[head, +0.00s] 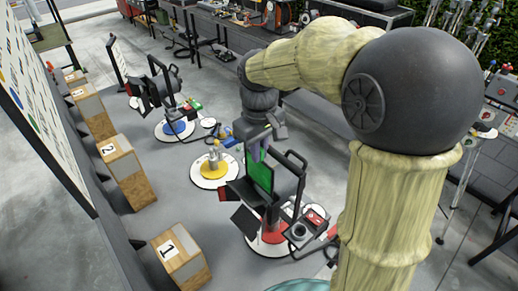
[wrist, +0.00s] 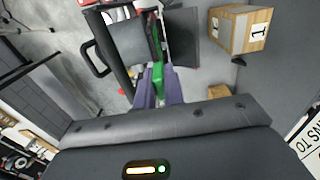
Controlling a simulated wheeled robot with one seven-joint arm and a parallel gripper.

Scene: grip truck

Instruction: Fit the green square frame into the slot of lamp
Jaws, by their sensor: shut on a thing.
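The green square frame (head: 260,173) stands upright at the front of the nearest lamp. My gripper (head: 258,150) is above it, with purple fingers shut on its top edge. In the wrist view, my gripper (wrist: 158,88) holds the green frame (wrist: 158,72) edge-on between the fingers. The lamp (head: 289,180) is dark, with open black flaps, and stands over a red and white round base. In the wrist view, the lamp's flap (wrist: 183,38) lies just right of the frame. The frame's lower edge and the slot are hidden, so I cannot tell how deep it sits.
A wooden box marked 1 (head: 180,258) stands left of the lamp, and box 2 (head: 127,170) is farther back. Another lamp (head: 152,90) stands behind, over a blue disc. A silver item (head: 214,157) is on a yellow disc. Grey floor is clear between boxes and discs.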

